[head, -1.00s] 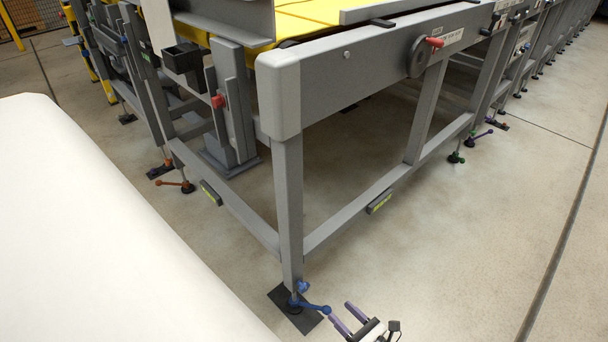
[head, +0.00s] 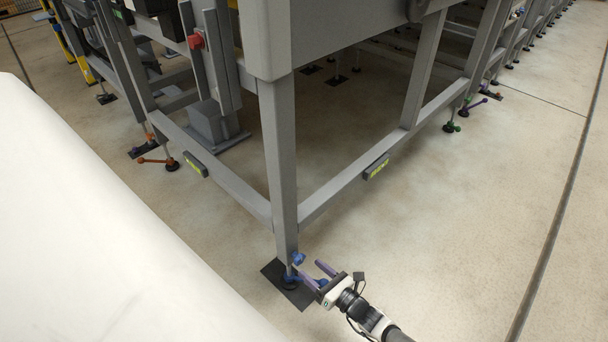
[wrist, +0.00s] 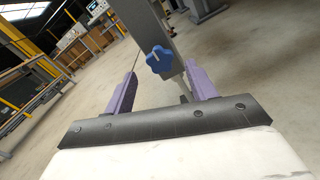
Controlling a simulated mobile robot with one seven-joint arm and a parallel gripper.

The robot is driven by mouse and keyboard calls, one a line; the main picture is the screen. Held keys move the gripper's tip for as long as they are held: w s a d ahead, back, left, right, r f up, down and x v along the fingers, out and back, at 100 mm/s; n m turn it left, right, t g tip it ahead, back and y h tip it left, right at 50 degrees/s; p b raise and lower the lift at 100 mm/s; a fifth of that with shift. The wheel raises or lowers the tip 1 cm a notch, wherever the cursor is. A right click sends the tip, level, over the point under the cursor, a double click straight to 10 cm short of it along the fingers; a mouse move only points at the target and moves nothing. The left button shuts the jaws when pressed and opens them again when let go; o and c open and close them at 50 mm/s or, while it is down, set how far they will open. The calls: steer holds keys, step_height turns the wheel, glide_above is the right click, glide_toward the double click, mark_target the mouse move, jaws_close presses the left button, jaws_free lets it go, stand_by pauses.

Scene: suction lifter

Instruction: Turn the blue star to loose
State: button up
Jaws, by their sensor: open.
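The blue star (head: 298,258) is a small lobed knob low on the near corner leg (head: 280,180) of the grey frame. In the wrist view the blue star (wrist: 158,60) shows face on, between my two purple fingers and beyond them. My gripper (head: 308,266) is open close to the leg's foot; in the wrist view its fingers (wrist: 161,75) stand wide apart with nothing between them that I can see touching. A blue lever (head: 290,278) at the foot is partly hidden by my gripper in the head view.
The leg stands on a black floor plate (head: 272,270). Low grey rails (head: 340,192) run back from the corner on both sides. Other feet carry orange (head: 155,161), green and purple levers. Open floor (head: 460,240) lies to the right. A large white surface fills the lower left.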

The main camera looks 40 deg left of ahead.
mark_target(301, 261)
steer(key=shift+w+a, duration=0.2)
steer(key=shift+a, duration=2)
steer(key=shift+c, duration=0.2)
steer(key=shift+b, duration=0.3)
steer(key=c, duration=0.9)
